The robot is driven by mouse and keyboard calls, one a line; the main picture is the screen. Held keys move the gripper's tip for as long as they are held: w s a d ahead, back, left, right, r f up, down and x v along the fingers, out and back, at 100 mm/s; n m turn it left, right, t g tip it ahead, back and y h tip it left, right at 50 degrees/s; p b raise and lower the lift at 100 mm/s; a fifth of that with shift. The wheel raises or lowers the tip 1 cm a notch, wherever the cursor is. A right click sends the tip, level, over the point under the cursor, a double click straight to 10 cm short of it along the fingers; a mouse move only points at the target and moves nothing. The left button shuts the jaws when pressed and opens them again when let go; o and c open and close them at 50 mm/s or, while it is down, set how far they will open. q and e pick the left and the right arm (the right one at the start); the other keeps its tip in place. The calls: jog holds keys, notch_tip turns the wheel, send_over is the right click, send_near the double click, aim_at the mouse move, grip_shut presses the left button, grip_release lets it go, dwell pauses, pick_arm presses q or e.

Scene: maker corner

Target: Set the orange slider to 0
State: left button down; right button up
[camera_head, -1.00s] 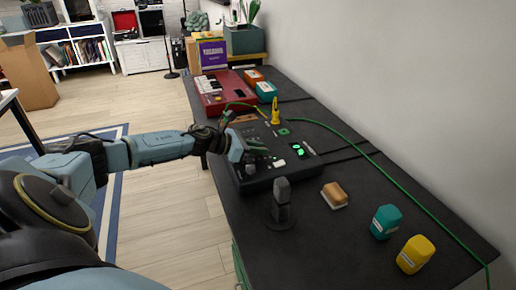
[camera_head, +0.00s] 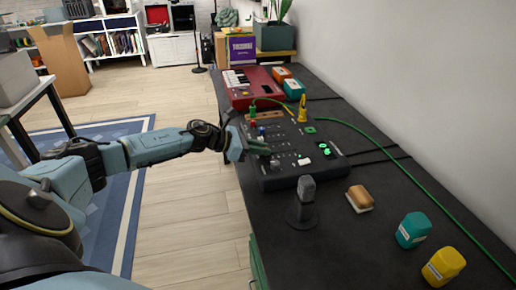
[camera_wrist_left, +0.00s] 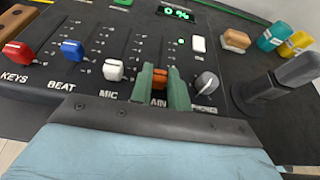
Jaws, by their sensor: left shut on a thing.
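The orange slider (camera_wrist_left: 160,82) is on the black mixer (camera_head: 318,166), in the row with the red, blue and white sliders. In the left wrist view, it shows between the green fingers of my left gripper (camera_wrist_left: 161,80), at the labelled lower end of its slot. The gripper is shut on it, and its fingers partly hide the knob and its label. The mixer's display (camera_wrist_left: 177,12) reads 0 %. In the head view, my left gripper (camera_head: 258,147) reaches over the mixer's left edge. My right gripper is not in view.
Beside the orange slider are a white slider (camera_wrist_left: 113,70) and a grey knob (camera_wrist_left: 206,84). A microphone (camera_head: 304,203) stands in front of the mixer. A green cable (camera_head: 400,174) runs along the table.

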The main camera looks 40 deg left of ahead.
pick_arm(q)
jog(key=c, duration=1.3)
grip_release()
jog(key=shift+s+a, duration=0.1)
jog(key=shift+p+v, duration=1.35)
jog(key=shift+v, duration=5.35)
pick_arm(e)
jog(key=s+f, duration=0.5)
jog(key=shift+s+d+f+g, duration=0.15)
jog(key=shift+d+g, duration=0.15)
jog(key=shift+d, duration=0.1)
